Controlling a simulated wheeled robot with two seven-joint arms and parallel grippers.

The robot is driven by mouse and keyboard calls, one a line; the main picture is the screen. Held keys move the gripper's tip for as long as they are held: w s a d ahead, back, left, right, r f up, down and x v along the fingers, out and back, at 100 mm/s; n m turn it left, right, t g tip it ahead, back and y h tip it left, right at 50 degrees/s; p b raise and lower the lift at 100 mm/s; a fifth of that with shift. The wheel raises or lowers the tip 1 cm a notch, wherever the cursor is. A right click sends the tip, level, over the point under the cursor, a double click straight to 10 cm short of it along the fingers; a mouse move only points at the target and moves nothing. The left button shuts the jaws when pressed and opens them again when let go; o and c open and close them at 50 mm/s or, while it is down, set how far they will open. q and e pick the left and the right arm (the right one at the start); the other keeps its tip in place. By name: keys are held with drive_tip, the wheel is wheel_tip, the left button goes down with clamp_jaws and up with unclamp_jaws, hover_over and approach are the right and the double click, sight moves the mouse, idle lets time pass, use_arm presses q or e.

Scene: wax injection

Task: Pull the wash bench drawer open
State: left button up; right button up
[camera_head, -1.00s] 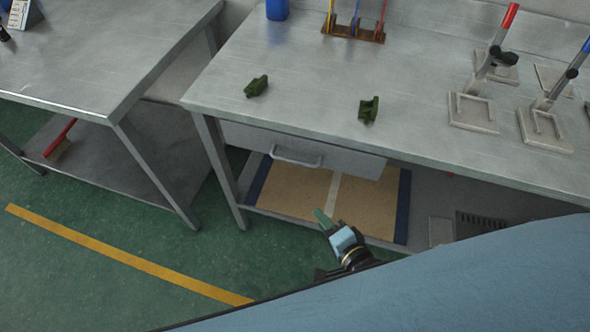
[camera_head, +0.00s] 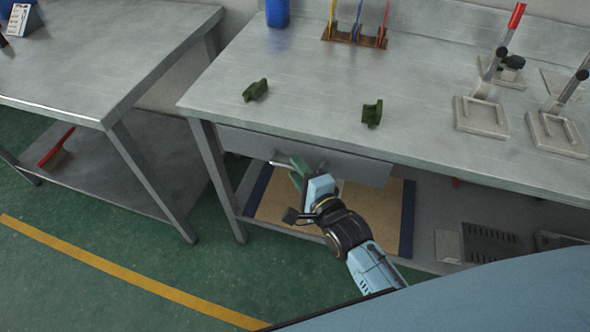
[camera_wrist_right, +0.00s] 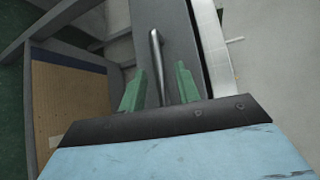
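The wash bench drawer (camera_head: 345,166) is a grey front under the right-hand steel bench top, and it looks closed. Its bar handle (camera_head: 281,164) is partly hidden behind my right gripper (camera_head: 298,172). In the right wrist view the handle (camera_wrist_right: 155,62) runs between the two green fingers of my right gripper (camera_wrist_right: 160,88). The fingers are apart, one on each side of the bar, with a visible gap to it. The drawer front (camera_wrist_right: 180,45) also shows in that view. My left gripper is not in view.
Two green pieces (camera_head: 255,90) (camera_head: 372,113) lie on the bench top (camera_head: 310,85). Clamp-like tools (camera_head: 482,112) stand at the right. Under the drawer, a brown board (camera_head: 375,205) lies on the lower shelf. Another steel table (camera_head: 90,60) stands left. Green floor (camera_head: 190,265) is free in front.

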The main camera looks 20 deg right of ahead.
drive_tip(key=shift+x, duration=0.75)
drive_tip(key=shift+c, duration=0.2)
clamp_jaws()
